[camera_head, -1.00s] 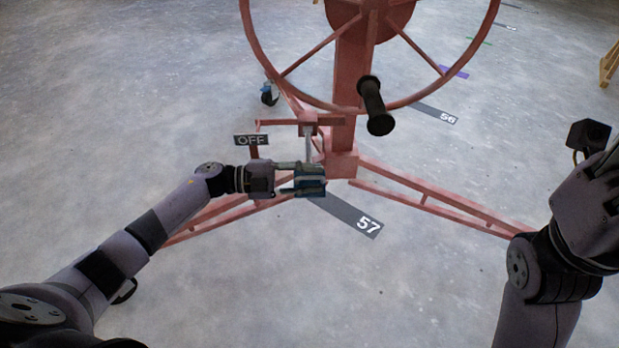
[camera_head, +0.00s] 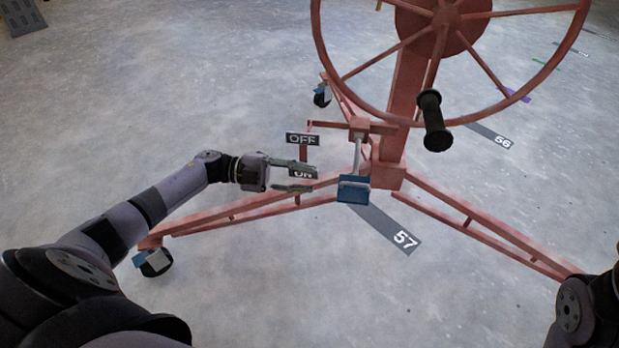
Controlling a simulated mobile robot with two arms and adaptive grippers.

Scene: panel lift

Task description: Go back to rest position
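The red panel lift (camera_head: 408,90) stands ahead of me, with its large wheel and black handle (camera_head: 434,122). Its brake lever ends in a blue pedal (camera_head: 353,189), which hangs by the column's foot. My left gripper (camera_head: 302,180) is open and empty, just left of the pedal and apart from it. Its fingers partly cover the ON label (camera_head: 303,172); the OFF label (camera_head: 302,139) shows above it. My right arm (camera_head: 575,310) is at the lower right edge, and its gripper is out of the picture.
The lift's red legs spread left and right, with a caster (camera_head: 155,262) at the left leg's end. Floor markers 57 (camera_head: 404,240) and 56 (camera_head: 502,141) lie to the right. A grey object (camera_head: 22,16) is at the top left. The concrete floor in front is clear.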

